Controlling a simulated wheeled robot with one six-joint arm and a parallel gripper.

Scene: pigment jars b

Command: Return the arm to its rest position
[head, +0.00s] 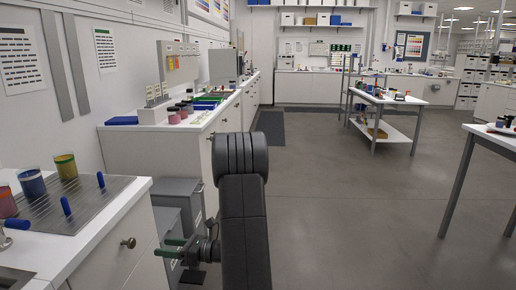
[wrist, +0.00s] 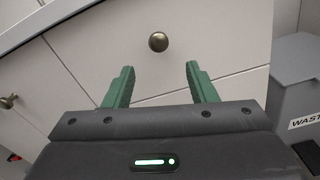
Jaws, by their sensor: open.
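My gripper (head: 172,248) has green fingers and hangs low in front of the white cabinet at the left in the head view. In the wrist view my gripper (wrist: 160,84) has its two green fingers spread apart, with nothing between them. The same cabinet's knob shows in the head view (head: 129,243). My dark arm stands upright in the middle of the head view and hides part of the floor and the bins behind it.
Grey waste bins (head: 180,200) stand close behind my gripper. The floor (head: 360,220) to the right is clear up to the white tables.

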